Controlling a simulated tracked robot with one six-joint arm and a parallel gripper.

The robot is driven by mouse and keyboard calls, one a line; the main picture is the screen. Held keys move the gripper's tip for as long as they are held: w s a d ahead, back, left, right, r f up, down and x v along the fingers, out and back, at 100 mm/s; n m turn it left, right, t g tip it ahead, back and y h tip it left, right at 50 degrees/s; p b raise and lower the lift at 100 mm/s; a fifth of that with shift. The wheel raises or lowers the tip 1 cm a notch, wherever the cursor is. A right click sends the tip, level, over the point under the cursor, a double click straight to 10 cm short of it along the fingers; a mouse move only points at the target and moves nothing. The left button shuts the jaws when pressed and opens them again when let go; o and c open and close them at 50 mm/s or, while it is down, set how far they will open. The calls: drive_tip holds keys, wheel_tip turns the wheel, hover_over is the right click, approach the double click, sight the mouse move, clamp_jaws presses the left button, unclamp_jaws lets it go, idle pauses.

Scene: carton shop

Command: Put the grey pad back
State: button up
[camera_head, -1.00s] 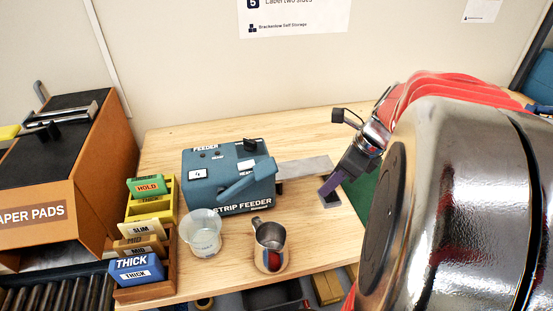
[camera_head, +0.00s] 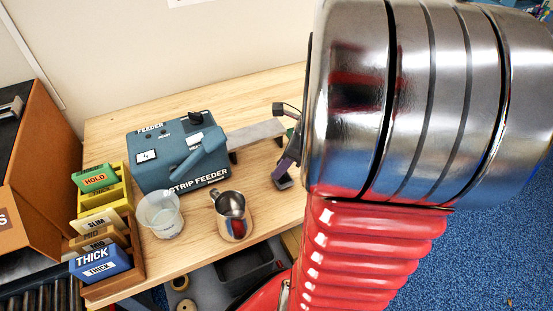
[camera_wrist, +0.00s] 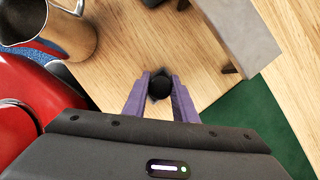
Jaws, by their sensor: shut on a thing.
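The grey pad (camera_head: 283,184) is a small dark block at the tips of my gripper (camera_head: 287,167), near the right end of the feeder's grey chute. In the wrist view the purple fingers of my gripper (camera_wrist: 160,92) are closed around a dark round knob (camera_wrist: 161,87), which looks like the top of the pad. The rest of the pad is mostly hidden there. I cannot tell whether it touches the table (camera_head: 120,140) or hangs just above it. My arm hides the table to the right of the gripper in the head view.
The blue strip feeder (camera_head: 178,155) has a grey chute (camera_head: 257,133) close to my gripper. A steel jug (camera_head: 233,217) and a clear cup (camera_head: 160,214) stand in front. A card rack (camera_head: 113,287) is at left. A green mat (camera_wrist: 258,115) lies right of the fingers.

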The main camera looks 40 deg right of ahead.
drive_tip(key=shift+f, duration=0.3)
drive_tip(key=shift+f, duration=0.1)
drive_tip(key=o, duration=0.9)
drive_tip(key=shift+o, duration=0.2)
drive_tip(key=v, duration=1.2)
